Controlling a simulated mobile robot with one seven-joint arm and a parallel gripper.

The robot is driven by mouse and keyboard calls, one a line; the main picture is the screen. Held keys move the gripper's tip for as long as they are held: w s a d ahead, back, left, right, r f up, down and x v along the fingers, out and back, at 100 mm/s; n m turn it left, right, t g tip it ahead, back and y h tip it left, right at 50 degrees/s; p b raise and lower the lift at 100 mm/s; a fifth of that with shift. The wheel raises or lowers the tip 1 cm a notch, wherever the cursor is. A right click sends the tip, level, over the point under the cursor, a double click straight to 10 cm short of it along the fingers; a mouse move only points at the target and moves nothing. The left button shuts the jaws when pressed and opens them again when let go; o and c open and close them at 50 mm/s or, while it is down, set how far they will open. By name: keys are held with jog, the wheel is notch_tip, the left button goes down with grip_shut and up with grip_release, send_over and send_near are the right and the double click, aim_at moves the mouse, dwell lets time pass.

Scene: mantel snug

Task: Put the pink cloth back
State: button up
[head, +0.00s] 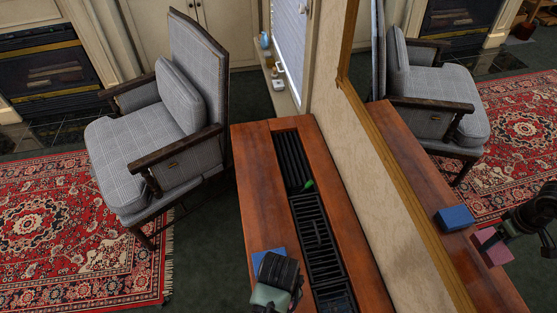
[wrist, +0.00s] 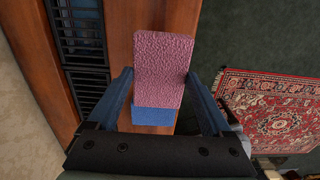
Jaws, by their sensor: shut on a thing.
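The pink cloth (wrist: 163,65) is a folded, rough-textured block between the two fingers of my gripper (wrist: 160,82) in the wrist view. My gripper is shut on it. In the head view my gripper (head: 276,278) is over the near end of the wooden ledge (head: 255,180) and hides the pink cloth. The mirror shows the pink cloth at the gripper, beside a blue cloth. Whether the pink cloth touches the ledge, I cannot tell.
A blue folded cloth (head: 266,257) lies on the ledge close to my gripper; it also shows in the wrist view (wrist: 153,116), partly covered by the pink cloth. A black grille (head: 310,225) runs along the ledge, with a small green thing (head: 309,184) on it. A grey armchair (head: 150,130) stands left.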

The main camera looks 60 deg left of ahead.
notch_tip(320, 180, down, 7)
jog(key=shift+r+b, duration=0.15)
jog(key=shift+b, duration=0.15)
jog(key=o, duration=1)
notch_tip(320, 180, up, 12)
jog(key=shift+r+p, duration=0.1)
jog(key=shift+p, duration=0.6)
